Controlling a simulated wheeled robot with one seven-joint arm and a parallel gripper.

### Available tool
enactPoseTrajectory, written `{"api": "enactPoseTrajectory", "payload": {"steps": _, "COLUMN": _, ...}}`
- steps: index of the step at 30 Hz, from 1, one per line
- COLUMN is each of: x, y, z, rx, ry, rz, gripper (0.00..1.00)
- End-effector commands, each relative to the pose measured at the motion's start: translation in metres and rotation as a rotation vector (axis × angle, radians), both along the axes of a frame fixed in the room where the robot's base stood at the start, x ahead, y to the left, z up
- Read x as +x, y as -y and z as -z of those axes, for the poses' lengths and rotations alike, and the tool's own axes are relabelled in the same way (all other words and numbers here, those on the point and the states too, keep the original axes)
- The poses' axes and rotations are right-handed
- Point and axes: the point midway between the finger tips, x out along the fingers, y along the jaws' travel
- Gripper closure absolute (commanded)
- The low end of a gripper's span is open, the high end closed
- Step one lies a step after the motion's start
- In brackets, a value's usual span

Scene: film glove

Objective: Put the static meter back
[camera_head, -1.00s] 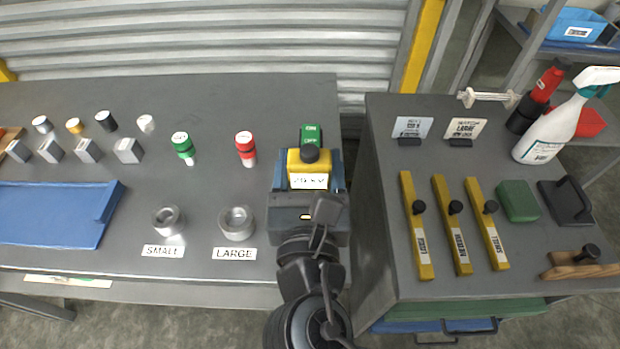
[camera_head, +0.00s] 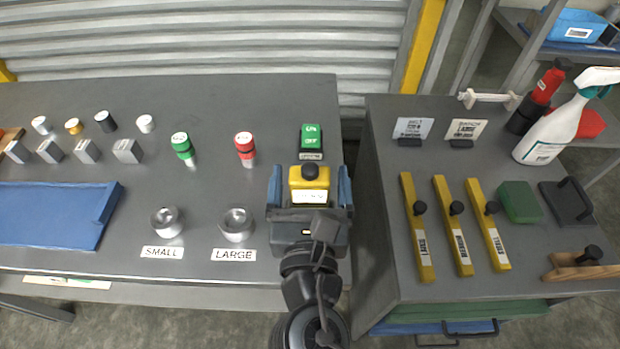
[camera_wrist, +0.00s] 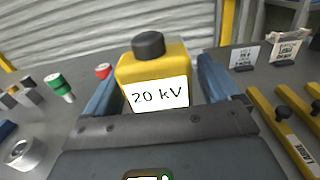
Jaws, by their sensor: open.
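The static meter (camera_head: 309,180) is a yellow box with a black knob on top and a white label. It stands upright near the right end of the left bench. In the wrist view the meter (camera_wrist: 155,72) shows close up, its label reading "20 kV". My gripper (camera_head: 310,196) is open, with a blue finger on either side of the meter. In the wrist view, my gripper (camera_wrist: 158,88) shows gaps between the meter and both fingers. The meter's base is hidden by my gripper, so I cannot tell what it rests on.
A green ON/OFF box (camera_head: 311,139) stands just behind the meter. A red-topped post (camera_head: 245,148) and the LARGE metal ring (camera_head: 237,224) are to the left. A gap separates this bench from the right bench (camera_head: 380,270), which holds yellow bars (camera_head: 453,225) and a spray bottle (camera_head: 560,125).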

Motion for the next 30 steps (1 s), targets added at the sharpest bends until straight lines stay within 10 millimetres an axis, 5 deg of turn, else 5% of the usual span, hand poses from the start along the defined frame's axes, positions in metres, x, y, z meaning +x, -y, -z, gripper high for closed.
{"api": "enactPoseTrajectory", "payload": {"steps": 8, "x": -0.007, "y": -0.001, "z": -0.001, "rx": -0.001, "ry": 0.000, "rz": -0.002, "gripper": 0.11}}
{"api": "enactPoseTrajectory", "payload": {"steps": 21, "x": -0.090, "y": -0.003, "z": 0.000, "rx": -0.001, "ry": -0.001, "rz": -0.003, "gripper": 0.11}}
{"api": "enactPoseTrajectory", "payload": {"steps": 30, "x": -0.119, "y": -0.004, "z": -0.002, "rx": 0.000, "ry": 0.000, "rz": 0.000, "gripper": 0.11}}
